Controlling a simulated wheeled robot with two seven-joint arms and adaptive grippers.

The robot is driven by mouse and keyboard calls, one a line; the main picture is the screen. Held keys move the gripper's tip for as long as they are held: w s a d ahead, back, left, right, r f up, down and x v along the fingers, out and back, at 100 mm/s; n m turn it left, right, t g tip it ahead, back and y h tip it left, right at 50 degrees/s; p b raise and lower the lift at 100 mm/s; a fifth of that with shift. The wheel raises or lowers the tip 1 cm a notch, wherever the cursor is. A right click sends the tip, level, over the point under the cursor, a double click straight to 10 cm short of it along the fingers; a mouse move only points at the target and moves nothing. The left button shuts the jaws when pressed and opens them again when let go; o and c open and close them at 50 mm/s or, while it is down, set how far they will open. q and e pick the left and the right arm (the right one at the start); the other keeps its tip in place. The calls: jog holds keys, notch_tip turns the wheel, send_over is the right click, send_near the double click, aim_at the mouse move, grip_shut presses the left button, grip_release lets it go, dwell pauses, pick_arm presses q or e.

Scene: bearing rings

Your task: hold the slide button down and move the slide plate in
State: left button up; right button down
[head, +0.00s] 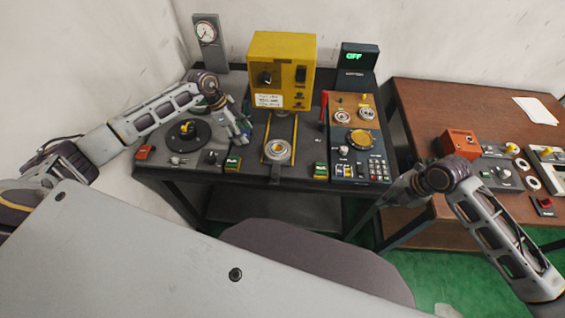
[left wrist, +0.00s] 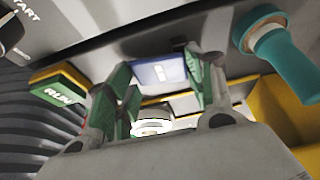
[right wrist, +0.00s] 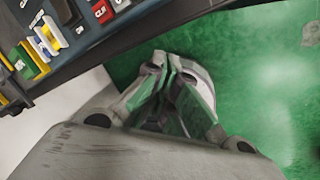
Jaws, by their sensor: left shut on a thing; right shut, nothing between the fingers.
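The slide plate (head: 264,161) lies low between two yellow rails, below the yellow box. It carries a round metal ring (head: 279,151). My left gripper (head: 242,130) is left of the rails, above the dark bench. In the left wrist view its fingers (left wrist: 158,70) close around a small blue block (left wrist: 160,72) with pale marks; I cannot read whether it is the slide button. A round pale metal part (left wrist: 152,122) shows behind the fingers. My right gripper (head: 384,203) is at the bench's front right corner, its fingertips (right wrist: 166,62) together and empty over the green floor.
The yellow box (head: 282,70) stands behind the rails. A blue control panel (head: 357,140) is to their right. A brown table (head: 420,110) with more devices stands at right.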

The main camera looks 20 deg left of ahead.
aim_at(277, 164)
jog(key=a+r+m, duration=0.1)
jog(key=a, duration=0.4)
jog(key=a+r+m+t+y, duration=0.1)
jog(key=a+r, duration=0.1)
jog(key=a, duration=0.3)
jog(key=a+r+m, duration=0.1)
jog(key=a, duration=0.5)
jog(key=shift+w+r+y, duration=0.2)
jog(key=shift+w+y, duration=0.2)
jog(key=s+a+r+m+y, duration=0.2)
jog(key=a+r+m, duration=0.2)
jog(key=a, duration=0.8)
jog(key=shift+a+r+m+t, duration=0.3)
jog(key=shift+r+m+t, duration=0.1)
jog(key=shift+r, duration=0.45)
jog(key=shift+f, duration=0.1)
jog(key=shift+x, duration=4.9)
jog(key=shift+w+a, duration=0.1)
jog(key=shift+w, duration=0.1)
